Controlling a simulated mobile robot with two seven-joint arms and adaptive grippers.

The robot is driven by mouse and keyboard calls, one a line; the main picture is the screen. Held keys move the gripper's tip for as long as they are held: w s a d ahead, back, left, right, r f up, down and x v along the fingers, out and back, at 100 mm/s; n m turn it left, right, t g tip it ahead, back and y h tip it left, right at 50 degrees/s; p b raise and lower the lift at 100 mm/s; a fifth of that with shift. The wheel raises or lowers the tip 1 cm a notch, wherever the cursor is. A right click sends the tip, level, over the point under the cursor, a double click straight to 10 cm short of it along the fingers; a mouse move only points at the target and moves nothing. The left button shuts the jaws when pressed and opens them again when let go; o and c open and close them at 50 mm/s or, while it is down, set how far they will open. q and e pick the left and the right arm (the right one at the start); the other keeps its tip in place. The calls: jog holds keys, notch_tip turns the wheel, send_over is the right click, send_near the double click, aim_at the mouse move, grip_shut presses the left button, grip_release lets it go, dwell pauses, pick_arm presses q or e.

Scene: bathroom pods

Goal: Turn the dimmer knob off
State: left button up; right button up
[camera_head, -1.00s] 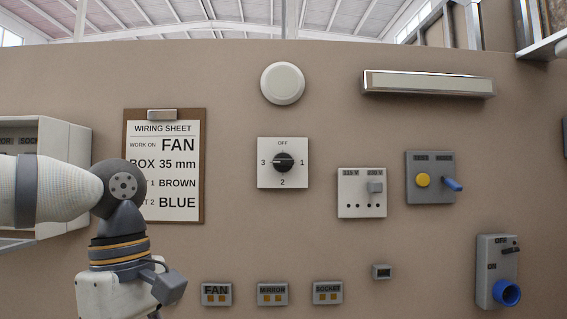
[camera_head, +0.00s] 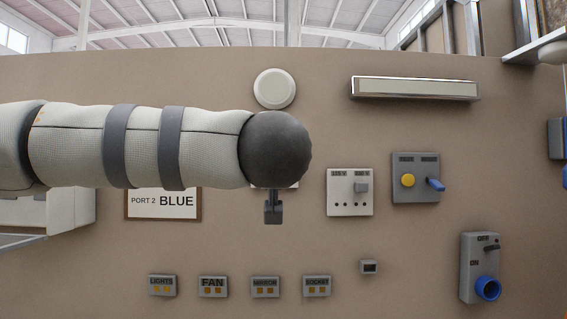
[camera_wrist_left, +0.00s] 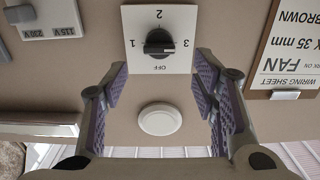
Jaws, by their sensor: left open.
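The dimmer is a square white plate (camera_wrist_left: 182,14) marked OFF, 1, 2 and 3, with a round black knob (camera_wrist_left: 158,42) at its centre. It shows upside down in the left wrist view, and the knob's pointer appears to lie toward 3. My left gripper (camera_wrist_left: 160,92) is open and empty, its purple-padded fingers spread either side of the view, apart from the knob. In the head view my left arm covers the knob and nearly all of the plate, and only a small dark part of the gripper shows below the arm. My right gripper is not in view.
A round white fixture (camera_head: 274,88) and a long light bar (camera_head: 414,88) are above. Small labelled switches line the bottom. The wiring sheet (camera_head: 162,208) is partly covered.

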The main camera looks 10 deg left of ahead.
pick_arm(q)
jog(key=x, duration=0.6)
jog(key=shift+w, duration=0.4)
jog(key=c, duration=1.2)
